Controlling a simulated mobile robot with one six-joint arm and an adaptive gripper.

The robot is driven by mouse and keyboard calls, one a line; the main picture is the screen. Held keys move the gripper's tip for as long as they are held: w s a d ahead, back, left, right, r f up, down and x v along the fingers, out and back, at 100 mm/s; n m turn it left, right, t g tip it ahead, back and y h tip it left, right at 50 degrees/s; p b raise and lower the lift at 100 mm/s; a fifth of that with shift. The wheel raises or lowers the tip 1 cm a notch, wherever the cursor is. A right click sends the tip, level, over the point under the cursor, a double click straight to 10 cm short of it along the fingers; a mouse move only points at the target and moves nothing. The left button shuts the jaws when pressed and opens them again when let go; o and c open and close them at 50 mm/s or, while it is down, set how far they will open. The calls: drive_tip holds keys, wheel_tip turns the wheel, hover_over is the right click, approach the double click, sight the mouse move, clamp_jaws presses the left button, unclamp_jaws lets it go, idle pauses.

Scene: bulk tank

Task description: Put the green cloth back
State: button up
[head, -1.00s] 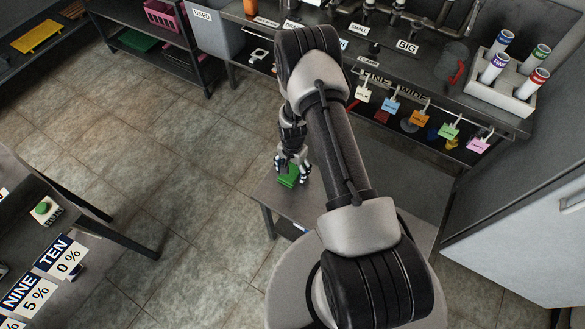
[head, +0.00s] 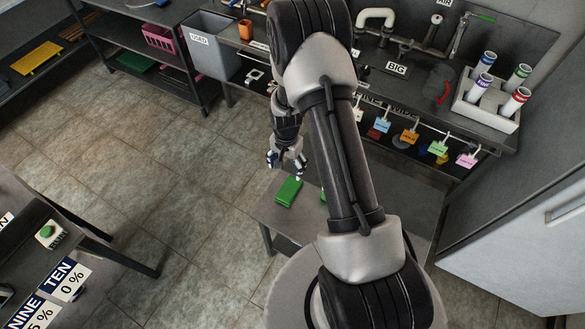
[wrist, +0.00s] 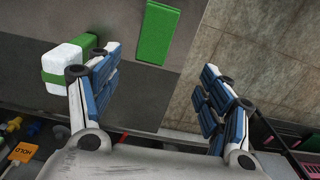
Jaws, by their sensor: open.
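The green cloth (head: 289,191) lies as a folded, flat rectangle on the small grey table (head: 262,212) in the head view. It also shows in the wrist view (wrist: 157,32), beyond my fingers at the top. My gripper (head: 287,164) is open and empty, apart from the cloth and on its far side in the head view. In the wrist view my gripper (wrist: 160,95) has its blue-padded fingers spread wide with nothing between them. My arm hides part of the table.
A white-and-green block (wrist: 66,65) stands beside the left finger. A rail behind holds several coloured tags (head: 410,136) on clips. A grey bin (head: 213,45) stands at the back left, and a white tube holder (head: 487,112) at the right. The floor left of the table is clear.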

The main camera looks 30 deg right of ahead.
drive_tip(key=s+a+r+n+t, duration=0.1)
drive_tip(key=s+a+r+n, duration=0.1)
drive_tip(key=r, duration=1.1)
drive_tip(key=s+a+r+n+t, duration=0.1)
drive_tip(key=a+r+n, duration=0.2)
drive_tip(key=r, duration=1)
drive_tip(key=s+a+r+n+t, duration=0.1)
drive_tip(key=s+a+r+n, duration=0.1)
drive_tip(key=s+r, duration=0.4)
drive_tip(key=s+a+r+n+t, duration=0.1)
drive_tip(key=s+r, duration=0.6)
drive_tip(key=s, duration=0.7)
drive_tip(key=a+n, duration=0.1)
drive_tip(key=n, duration=0.1)
drive_tip(key=shift+s+r+n, duration=0.3)
drive_tip(key=shift+s+n, duration=0.05)
drive_tip(key=shift+n, duration=0.05)
